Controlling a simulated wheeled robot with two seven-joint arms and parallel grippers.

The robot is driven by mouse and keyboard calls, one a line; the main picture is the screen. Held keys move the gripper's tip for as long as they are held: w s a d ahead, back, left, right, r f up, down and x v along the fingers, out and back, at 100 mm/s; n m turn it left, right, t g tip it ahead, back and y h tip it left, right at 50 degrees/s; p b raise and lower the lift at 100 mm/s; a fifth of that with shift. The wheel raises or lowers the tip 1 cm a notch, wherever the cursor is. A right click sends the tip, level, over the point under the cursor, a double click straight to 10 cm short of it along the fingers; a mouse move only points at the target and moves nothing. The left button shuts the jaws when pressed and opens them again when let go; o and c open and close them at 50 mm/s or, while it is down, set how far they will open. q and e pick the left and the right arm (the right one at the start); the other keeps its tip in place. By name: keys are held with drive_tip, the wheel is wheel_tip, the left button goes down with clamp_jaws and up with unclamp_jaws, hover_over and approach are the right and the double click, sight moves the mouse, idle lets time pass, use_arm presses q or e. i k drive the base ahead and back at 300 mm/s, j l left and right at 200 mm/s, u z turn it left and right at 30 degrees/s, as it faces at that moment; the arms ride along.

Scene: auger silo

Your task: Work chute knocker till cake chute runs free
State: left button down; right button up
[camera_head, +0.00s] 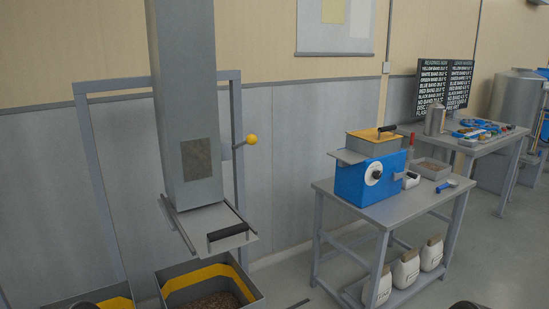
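The grey chute (183,100) hangs upright at the left, in front of a grey frame. Its small window (197,159) shows brown material inside. A yellow ball knob (251,140) on a short lever sticks out to the right of the chute, which looks like the knocker. At the chute foot is a slide plate (218,219) with a black handle (228,232), pulled out toward me. Below it a grey bin with a yellow band (212,275) holds brown bits. Only dark parts of mine show at the bottom edge; no gripper fingers are visible.
A second yellow-banded bin (112,303) is at lower left. To the right a steel table (400,208) bears a blue machine (368,180), with several white jugs (407,270) on its lower shelf. A farther table holds small colored items. Floor between bin and table is mostly clear.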

sight(252, 139)
drive_tip(key=i+j+z, duration=0.1)
drive_tip(key=j, duration=0.3)
drive_tip(key=i+j+z, duration=0.15)
drive_tip(key=j, duration=0.2)
drive_tip(key=i+j+z, duration=0.1)
drive_tip(key=j, duration=0.35)
drive_tip(key=i+j+z, duration=0.15)
drive_tip(key=j, duration=0.25)
drive_tip(key=i+j+z, duration=0.1)
drive_tip(key=j, duration=0.35)
